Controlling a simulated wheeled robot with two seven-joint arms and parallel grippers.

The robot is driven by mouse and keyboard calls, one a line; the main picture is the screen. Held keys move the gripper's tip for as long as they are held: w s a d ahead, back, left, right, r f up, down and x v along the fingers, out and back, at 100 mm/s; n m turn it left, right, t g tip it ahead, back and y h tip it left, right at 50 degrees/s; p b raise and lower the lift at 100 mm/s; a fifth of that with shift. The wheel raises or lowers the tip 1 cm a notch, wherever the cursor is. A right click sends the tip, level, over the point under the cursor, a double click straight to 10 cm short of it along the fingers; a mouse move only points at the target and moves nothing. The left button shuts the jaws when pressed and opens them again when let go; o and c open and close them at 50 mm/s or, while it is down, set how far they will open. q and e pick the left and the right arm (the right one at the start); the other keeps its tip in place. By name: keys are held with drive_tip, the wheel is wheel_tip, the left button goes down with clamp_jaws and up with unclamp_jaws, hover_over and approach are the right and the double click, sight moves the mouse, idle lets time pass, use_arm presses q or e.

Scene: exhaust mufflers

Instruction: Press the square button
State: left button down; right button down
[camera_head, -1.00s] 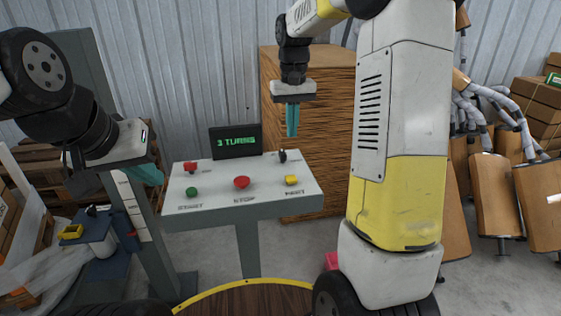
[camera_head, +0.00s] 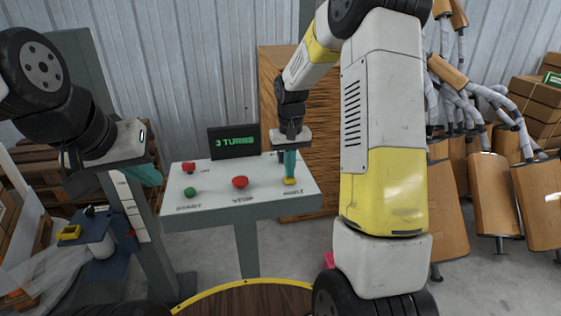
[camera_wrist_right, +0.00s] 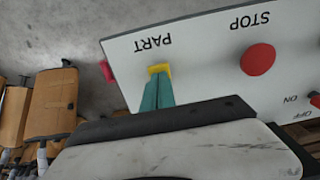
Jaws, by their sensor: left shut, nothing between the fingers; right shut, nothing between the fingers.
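The square button is yellow (camera_head: 289,181), marked PART, at the right front of the white control panel (camera_head: 215,203). It also shows in the right wrist view (camera_wrist_right: 159,69), just beyond my teal fingertips. My right gripper (camera_head: 290,175) is shut and points down with its tips at the yellow button, partly covering it. In the right wrist view its fingertips (camera_wrist_right: 157,80) overlap the button's edge; I cannot tell whether they touch it. My left gripper (camera_head: 150,175) is shut and empty, left of the panel.
The panel also has a red round STOP button (camera_head: 240,183), a green START button (camera_head: 190,192) and a red switch (camera_head: 188,168). A black display (camera_head: 234,142) reading 3 TURNS stands behind.

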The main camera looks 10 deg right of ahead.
drive_tip(key=shift+f, duration=0.25)
drive_tip(key=shift+s+f, duration=0.2)
drive_tip(key=shift+f, duration=0.8)
wheel_tip(320, 180, up, 15)
drive_tip(key=shift+w, duration=0.25)
